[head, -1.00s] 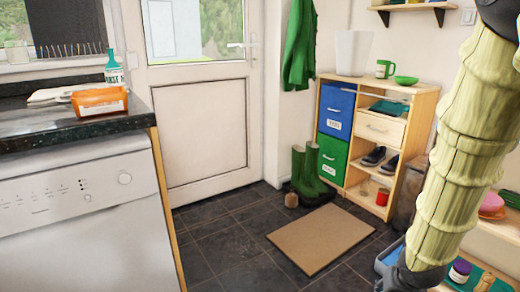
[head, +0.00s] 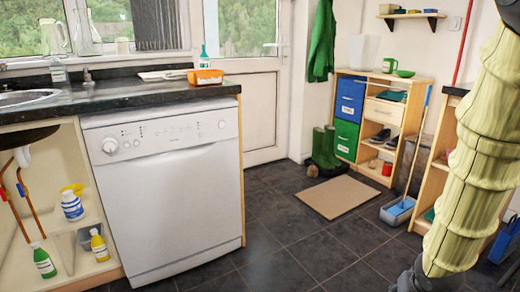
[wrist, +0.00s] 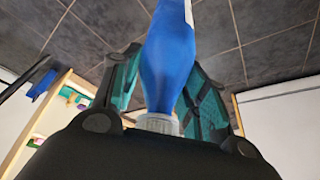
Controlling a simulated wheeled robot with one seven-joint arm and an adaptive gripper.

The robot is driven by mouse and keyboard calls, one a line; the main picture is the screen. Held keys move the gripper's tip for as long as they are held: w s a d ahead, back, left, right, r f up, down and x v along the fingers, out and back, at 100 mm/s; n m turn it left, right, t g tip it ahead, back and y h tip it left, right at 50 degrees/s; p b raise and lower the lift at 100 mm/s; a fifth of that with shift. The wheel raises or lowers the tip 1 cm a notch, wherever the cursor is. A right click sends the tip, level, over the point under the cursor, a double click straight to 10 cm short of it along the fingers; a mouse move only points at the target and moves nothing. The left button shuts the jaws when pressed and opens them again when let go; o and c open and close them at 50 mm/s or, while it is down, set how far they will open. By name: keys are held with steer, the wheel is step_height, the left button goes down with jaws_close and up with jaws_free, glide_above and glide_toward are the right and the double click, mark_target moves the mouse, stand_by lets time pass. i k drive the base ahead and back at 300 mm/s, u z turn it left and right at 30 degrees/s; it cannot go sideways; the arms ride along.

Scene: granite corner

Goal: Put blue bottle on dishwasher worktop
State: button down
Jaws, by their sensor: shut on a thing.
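My gripper (wrist: 163,78) is shut on a blue bottle (wrist: 169,50) in the wrist view, with one finger on each side. The bottle's pale grey neck end (wrist: 158,123) points towards the wrist camera, and its far end is cut off by the frame edge. The dishwasher (head: 172,205) is white and stands left of centre in the head view. The dark stone worktop (head: 130,97) runs over it. My gripper and the held bottle do not show in the head view; only my arm does, at the right edge.
On the worktop's right part are an orange box (head: 205,77), a teal-and-white bottle (head: 203,56) and a pale flat item (head: 162,75). The worktop's front left stretch is clear. A blue-and-white bottle (head: 72,207) stands under the sink. A mat (head: 335,197) lies on the floor.

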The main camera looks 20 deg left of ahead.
mark_target(114, 90)
steer(key=k, duration=0.8)
steer(key=u, duration=1.55)
steer(key=i, duration=1.65)
steer(key=u, duration=0.05)
